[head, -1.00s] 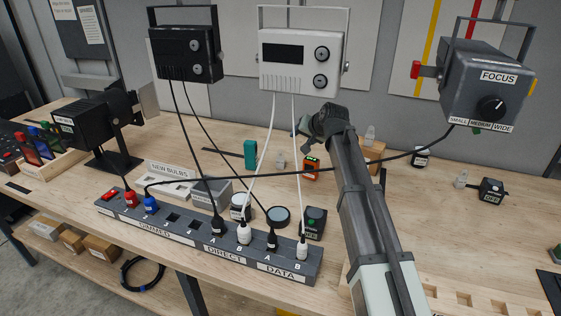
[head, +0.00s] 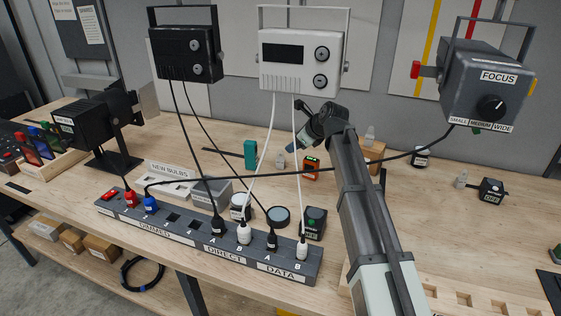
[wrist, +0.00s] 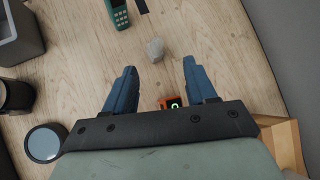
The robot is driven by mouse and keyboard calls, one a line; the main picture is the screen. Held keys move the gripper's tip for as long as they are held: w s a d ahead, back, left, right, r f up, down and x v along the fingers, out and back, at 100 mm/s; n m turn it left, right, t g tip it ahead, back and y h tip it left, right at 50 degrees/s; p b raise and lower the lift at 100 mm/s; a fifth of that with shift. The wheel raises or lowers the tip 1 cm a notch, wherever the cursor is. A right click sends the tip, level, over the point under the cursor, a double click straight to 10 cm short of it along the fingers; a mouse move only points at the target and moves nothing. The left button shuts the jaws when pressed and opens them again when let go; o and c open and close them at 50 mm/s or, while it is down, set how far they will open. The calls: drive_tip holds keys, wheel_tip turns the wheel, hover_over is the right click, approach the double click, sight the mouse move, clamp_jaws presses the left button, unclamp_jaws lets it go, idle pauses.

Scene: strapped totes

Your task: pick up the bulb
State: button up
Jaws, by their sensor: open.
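The bulb (wrist: 155,49) is a small pale, frosted piece on the wooden bench. In the wrist view it lies just beyond my fingertips, roughly in line with the gap between them. In the head view a small pale bulb (head: 280,161) shows near the teal device. My gripper (wrist: 160,66) is open and empty, with its two blue fingers apart. It also shows in the head view (head: 293,147), tilted down above the bench, where my arm hides part of it. Its height above the bulb is hard to judge.
The teal device (wrist: 119,13) lies beyond the bulb, and an orange meter (wrist: 170,103) sits between my fingers' bases. A round dark-rimmed lens (wrist: 44,143) and a grey bin (wrist: 18,35) are to the left. Cables hang across the bench.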

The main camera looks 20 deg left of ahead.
sight(281, 152)
drive_tip(key=w+a+f+m, duration=0.1)
drive_tip(key=f, duration=0.1)
drive_tip(key=w+a+f+m, duration=0.1)
drive_tip(key=a+m, duration=0.1)
drive_tip(key=w+a+f+m, duration=0.1)
drive_tip(key=f, duration=0.1)
drive_tip(key=shift+a+f, duration=0.35)
drive_tip(key=shift+a, duration=0.05)
drive_tip(key=shift+s+x, duration=0.2)
drive_tip(key=shift+x, duration=2.75)
drive_tip(key=shift+c, duration=0.2)
clamp_jaws()
drive_tip(key=shift+r, duration=0.1)
